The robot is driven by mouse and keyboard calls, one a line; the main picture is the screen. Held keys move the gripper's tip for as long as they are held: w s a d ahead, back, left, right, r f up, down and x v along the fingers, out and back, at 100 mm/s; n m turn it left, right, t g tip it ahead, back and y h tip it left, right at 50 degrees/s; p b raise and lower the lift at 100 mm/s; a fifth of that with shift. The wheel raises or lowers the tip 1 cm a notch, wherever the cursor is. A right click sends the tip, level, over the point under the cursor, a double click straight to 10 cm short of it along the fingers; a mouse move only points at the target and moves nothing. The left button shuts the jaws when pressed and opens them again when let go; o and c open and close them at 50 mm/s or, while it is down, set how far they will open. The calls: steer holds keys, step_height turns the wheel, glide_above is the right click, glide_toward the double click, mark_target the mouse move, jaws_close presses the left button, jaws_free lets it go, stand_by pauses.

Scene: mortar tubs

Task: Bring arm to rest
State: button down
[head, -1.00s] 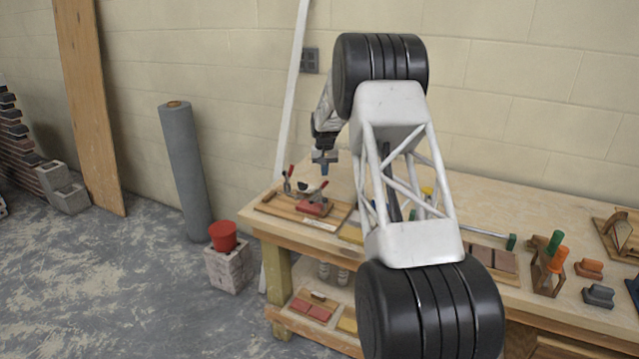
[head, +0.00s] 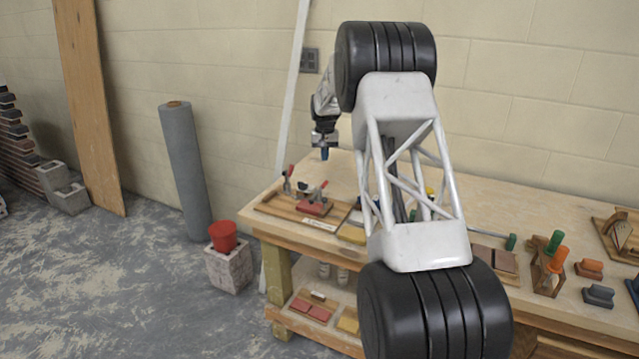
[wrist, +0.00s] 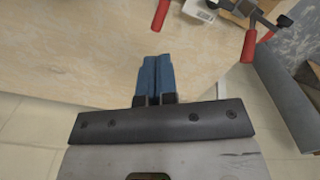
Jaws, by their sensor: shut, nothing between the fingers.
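My gripper (head: 324,153) hangs above the far left part of the wooden workbench (head: 485,192), pointing down. In the wrist view its two blue fingers (wrist: 155,75) are closed together with nothing between them. Bare bench top shows beneath the fingertips. A wooden board with red-handled clamps (head: 300,206) lies on the bench, nearer the front edge than my gripper and apart from it. The red clamp handles (wrist: 249,45) also show at the top of the wrist view.
A wooden holder with green- and orange-handled tools (head: 548,268) stands at the bench's right. Orange (head: 589,269) and grey (head: 598,295) floats lie beside it. A red bucket (head: 223,236) sits on a block left of the bench. A grey roll (head: 186,170) leans on the wall.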

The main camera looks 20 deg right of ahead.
steer(key=shift+r, duration=0.4)
steer(key=s+a+r, duration=0.5)
steer(key=s+r, duration=0.1)
steer(key=s, duration=0.5)
steer(key=s+a+r+n+t, duration=0.1)
steer(key=s+a+r, duration=0.35)
steer(key=s, duration=0.55)
steer(key=s+a+r, duration=0.4)
steer(key=s+r, duration=0.3)
steer(key=s, duration=0.4)
steer(key=s+a+f, duration=0.2)
steer(key=s, duration=1)
steer(key=s+a+f+n+t, duration=0.1)
steer(key=s+a+f, duration=0.1)
steer(key=s, duration=1.1)
steer(key=s+a+f, duration=0.3)
steer(key=s, duration=1)
steer(key=shift+a+n+t, duration=0.3)
steer(key=shift+a+n, duration=0.1)
